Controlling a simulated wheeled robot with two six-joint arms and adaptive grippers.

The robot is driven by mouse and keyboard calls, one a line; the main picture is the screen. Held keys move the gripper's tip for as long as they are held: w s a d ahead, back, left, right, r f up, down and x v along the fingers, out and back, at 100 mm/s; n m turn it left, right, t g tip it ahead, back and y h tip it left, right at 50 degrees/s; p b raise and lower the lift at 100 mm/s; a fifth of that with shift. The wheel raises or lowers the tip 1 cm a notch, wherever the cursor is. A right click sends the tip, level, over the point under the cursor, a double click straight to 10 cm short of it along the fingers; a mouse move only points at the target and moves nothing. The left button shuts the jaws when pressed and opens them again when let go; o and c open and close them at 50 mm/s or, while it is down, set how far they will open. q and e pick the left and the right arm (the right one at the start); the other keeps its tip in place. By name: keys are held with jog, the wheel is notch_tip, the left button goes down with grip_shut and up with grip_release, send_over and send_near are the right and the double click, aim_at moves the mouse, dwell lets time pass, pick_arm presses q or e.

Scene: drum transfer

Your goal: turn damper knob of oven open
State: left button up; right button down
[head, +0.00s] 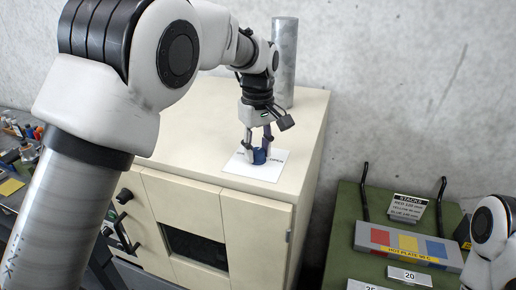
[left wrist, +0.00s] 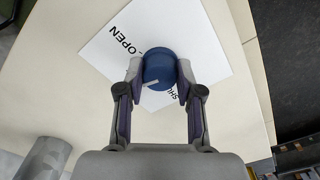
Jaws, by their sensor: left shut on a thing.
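The blue damper knob (head: 260,156) sits on a white card (head: 250,172) on top of the cream oven (head: 210,110). My left gripper (head: 259,149) reaches down from above and is shut on the knob, one finger on each side. It also shows in the left wrist view (left wrist: 159,74). My right gripper is out of view.
A grey metal flue pipe (head: 284,62) stands at the oven's back corner. A green bench (head: 345,240) with a hot plate panel (head: 408,245) and a STACKS sign (head: 408,207) is at the right. A cluttered bench (head: 15,150) is at the far left.

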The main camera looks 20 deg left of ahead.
pick_arm(q)
jog(key=m, duration=0.5)
jog(key=shift+s+f+m, duration=0.1)
jog(key=shift+f+m, duration=0.15)
jog(key=shift+m, duration=0.05)
jog(key=m, duration=0.5)
jog(key=shift+m, duration=0.3)
jog(key=o, duration=1.1)
jog(key=shift+o, duration=0.3)
jog(key=shift+r, duration=0.1)
jog(key=shift+r, duration=0.1)
